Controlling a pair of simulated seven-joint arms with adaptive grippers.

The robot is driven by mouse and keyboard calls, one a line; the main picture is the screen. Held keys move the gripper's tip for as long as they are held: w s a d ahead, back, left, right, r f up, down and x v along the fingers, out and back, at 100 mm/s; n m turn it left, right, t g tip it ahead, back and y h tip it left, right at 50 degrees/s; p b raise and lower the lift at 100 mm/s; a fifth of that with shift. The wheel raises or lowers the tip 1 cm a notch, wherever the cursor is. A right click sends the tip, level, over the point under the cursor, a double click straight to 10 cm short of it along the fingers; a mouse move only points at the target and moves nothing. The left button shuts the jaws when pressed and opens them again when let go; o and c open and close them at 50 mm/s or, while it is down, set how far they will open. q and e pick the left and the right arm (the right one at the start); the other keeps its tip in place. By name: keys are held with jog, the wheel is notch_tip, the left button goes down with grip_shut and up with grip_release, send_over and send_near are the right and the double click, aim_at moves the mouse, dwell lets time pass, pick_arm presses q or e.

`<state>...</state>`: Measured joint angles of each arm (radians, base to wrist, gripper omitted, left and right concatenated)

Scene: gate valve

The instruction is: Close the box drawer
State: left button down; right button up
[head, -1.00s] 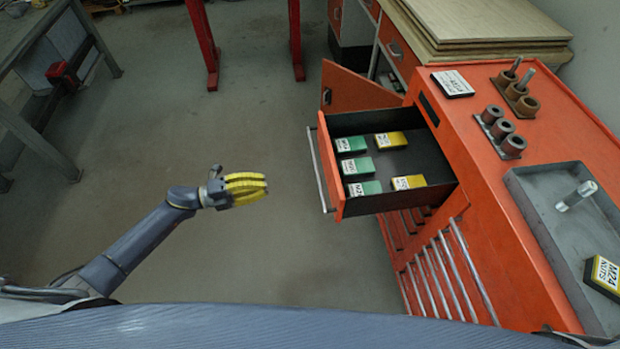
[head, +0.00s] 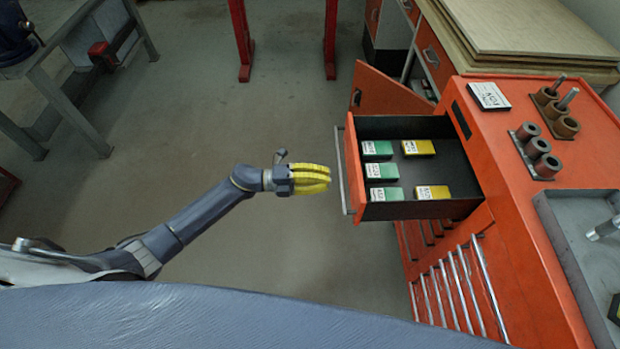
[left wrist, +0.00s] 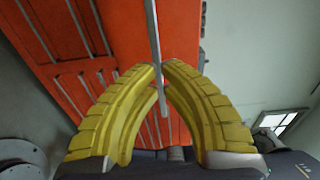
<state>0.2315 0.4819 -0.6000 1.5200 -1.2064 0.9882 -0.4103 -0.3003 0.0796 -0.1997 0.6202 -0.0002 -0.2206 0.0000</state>
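The box drawer (head: 462,170) stands pulled out to the left from the red cabinet in the head view. It holds several green and yellow labelled boxes. Its front panel (head: 353,180) carries a long grey bar handle (head: 342,170). My left gripper (head: 328,179), with yellow fingers, is just left of the handle, pointing at it, with a small gap seen from above. In the left wrist view the curved fingers (left wrist: 162,68) come together at their tips, with nothing held. The grey handle bar (left wrist: 154,30) runs upright behind the tips. My right gripper is not in view.
The red cabinet (head: 515,215) has more closed drawers with bar handles below. An orange door panel (head: 388,90) stands open behind the drawer. A grey tray (head: 570,235) and pipe fittings sit on the cabinet top. The floor left of the drawer is clear.

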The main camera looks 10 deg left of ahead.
pick_arm(q)
jog(key=shift+x, duration=1.2)
jog(key=shift+d, duration=0.15)
